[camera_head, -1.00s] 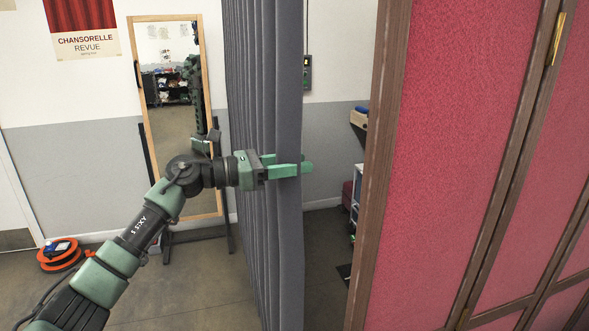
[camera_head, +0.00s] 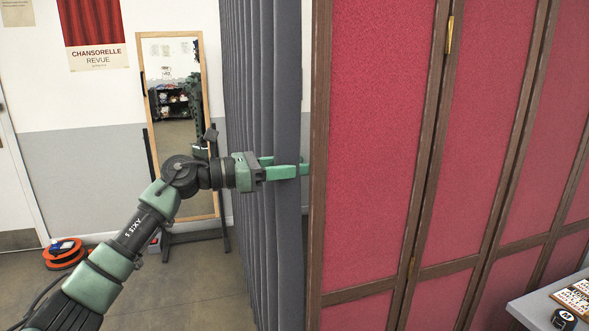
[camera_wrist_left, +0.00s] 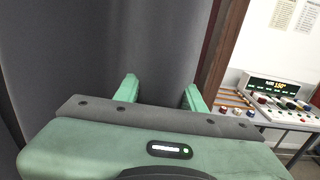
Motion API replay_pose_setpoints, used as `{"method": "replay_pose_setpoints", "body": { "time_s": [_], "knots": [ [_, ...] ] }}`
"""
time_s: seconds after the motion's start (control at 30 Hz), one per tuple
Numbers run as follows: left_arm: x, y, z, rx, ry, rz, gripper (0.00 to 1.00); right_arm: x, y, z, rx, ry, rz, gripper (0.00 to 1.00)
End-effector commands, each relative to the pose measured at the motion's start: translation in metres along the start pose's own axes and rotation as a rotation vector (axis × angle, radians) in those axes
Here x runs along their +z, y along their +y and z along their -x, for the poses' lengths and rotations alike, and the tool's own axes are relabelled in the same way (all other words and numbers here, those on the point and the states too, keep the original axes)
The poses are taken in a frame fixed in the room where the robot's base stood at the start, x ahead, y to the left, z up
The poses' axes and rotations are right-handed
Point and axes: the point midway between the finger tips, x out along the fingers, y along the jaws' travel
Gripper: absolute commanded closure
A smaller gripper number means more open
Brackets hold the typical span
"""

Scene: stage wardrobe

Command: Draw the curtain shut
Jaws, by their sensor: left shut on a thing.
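The grey pleated curtain (camera_head: 262,120) hangs in the middle of the head view, its leading edge close to the wooden frame of the red screen. My left gripper (camera_head: 286,171) is shut on the curtain's leading edge, with green fingers on either side of the cloth. In the left wrist view, the curtain (camera_wrist_left: 110,45) fills the upper left and middle, and my left gripper's fingers (camera_wrist_left: 160,95) reach into it. The right gripper is not in view.
A red folding screen (camera_head: 380,120) with brown wooden frames fills the right side. A leaning mirror (camera_head: 180,120) stands behind my left arm. An orange cable reel (camera_head: 64,255) lies on the floor at left. A grey table (camera_head: 530,310) shows at lower right.

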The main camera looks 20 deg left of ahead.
Motion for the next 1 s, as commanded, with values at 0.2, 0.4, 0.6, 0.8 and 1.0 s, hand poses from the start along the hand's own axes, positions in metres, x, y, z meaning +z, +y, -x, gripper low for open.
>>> {"method": "replay_pose_setpoints", "body": {
  "time_s": [0.2,0.4,0.6,0.8,1.0],
  "knots": [
    [-0.001,-0.004,-0.002,-0.010,0.001,0.002,1.00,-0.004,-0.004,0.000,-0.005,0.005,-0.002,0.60],
    [-0.001,-0.003,-0.002,-0.009,0.001,0.002,0.38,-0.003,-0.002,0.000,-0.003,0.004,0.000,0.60],
    [-0.001,-0.002,-0.001,-0.006,0.001,0.002,0.38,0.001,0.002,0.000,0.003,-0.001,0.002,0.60],
    [-0.004,-0.001,0.015,-0.003,0.002,0.002,0.38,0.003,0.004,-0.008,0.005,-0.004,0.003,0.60],
    [-0.005,-0.002,0.050,-0.004,0.002,0.000,0.38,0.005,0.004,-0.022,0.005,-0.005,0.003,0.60]
  ]
}}
